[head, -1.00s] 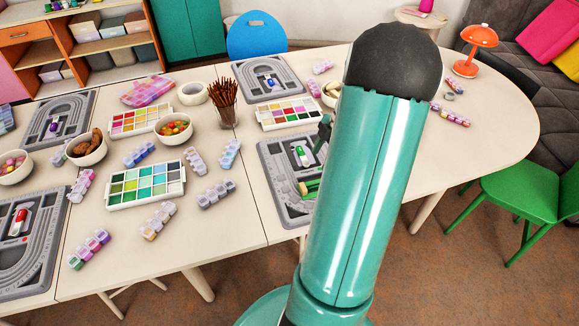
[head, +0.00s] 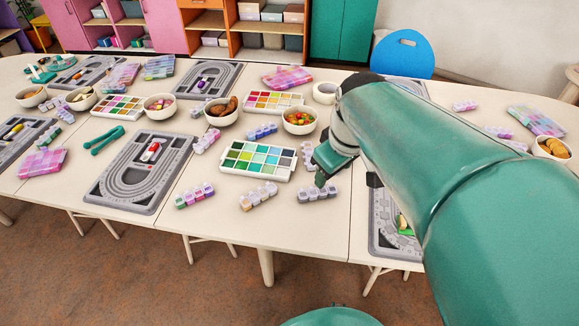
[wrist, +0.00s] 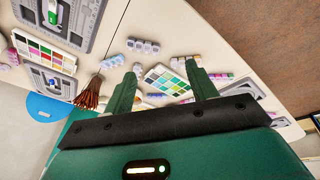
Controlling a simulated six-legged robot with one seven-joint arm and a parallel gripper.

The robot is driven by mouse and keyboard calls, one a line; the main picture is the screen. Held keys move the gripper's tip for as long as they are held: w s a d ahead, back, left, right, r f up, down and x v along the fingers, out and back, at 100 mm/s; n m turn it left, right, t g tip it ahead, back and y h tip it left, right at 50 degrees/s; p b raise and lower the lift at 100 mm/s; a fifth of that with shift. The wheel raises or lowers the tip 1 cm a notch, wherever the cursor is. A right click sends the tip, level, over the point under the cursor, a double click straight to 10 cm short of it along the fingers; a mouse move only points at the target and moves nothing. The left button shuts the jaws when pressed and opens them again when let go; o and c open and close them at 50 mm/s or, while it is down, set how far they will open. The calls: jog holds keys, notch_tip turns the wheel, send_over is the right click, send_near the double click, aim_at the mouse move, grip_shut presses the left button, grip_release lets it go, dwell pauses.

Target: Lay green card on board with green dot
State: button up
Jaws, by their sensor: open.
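My gripper (head: 322,168) hangs over the table near the green-toned paint palette (head: 257,160). In the wrist view my gripper (wrist: 166,72) is open, with nothing between its two fingers. A grey bead board (head: 381,235) at the right is mostly hidden behind my arm. A small green piece (head: 404,226) shows at its visible part; I cannot tell whether it is the green card. In the wrist view a grey board (wrist: 86,22) at upper left bears a green-and-white capsule (wrist: 52,14). I cannot make out a green dot on any board.
Another grey board (head: 120,192) with a red-and-white capsule (head: 151,152) lies left of the palette. Bead boxes (head: 258,196), bowls (head: 299,121) and green tongs (head: 104,140) crowd the table. A blue chair (head: 403,53) stands behind it.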

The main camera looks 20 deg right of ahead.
jog(key=s+a+r+m+t, duration=0.2)
jog(key=s+a, duration=0.3)
jog(key=a, duration=0.4)
jog(key=shift+s+m, duration=0.25)
jog(key=shift+m, duration=0.65)
jog(key=shift+r, duration=0.1)
